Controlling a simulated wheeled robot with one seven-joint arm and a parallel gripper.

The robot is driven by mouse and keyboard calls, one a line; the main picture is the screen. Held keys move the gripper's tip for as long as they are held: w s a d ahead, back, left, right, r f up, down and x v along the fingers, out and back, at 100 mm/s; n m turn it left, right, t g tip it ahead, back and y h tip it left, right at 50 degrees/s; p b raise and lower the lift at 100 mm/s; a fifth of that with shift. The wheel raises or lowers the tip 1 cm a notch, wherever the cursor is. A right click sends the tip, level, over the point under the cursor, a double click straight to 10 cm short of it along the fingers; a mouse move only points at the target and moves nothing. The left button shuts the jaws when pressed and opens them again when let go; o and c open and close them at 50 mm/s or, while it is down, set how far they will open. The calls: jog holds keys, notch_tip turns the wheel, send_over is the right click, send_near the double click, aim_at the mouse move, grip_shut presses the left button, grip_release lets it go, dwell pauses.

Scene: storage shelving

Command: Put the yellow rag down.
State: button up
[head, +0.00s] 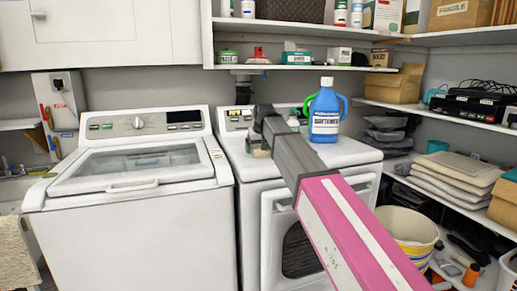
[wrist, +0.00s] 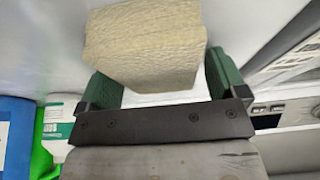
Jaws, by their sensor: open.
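The yellow rag (wrist: 145,45) shows in the wrist view as a pale beige-yellow, textured block on a white surface. My gripper (wrist: 160,75) is open. Its two green fingers stand apart on either side of the rag's near end, and the rag extends beyond them. I cannot tell whether a finger touches it. In the head view my gripper (head: 258,145) is low over the left part of the right-hand machine's white top (head: 345,152). The rag is mostly hidden there by my arm and gripper.
A blue detergent bottle (head: 325,110) stands on the machine top right of my gripper, and a small bottle (head: 293,122) stands closer. The left washer (head: 130,170) is beside this machine. A shelf (head: 300,67) with small boxes hangs above. Shelves with folded cloths (head: 455,178) are at right.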

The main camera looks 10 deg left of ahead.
jog(key=v, duration=1.2)
jog(key=shift+r, duration=0.15)
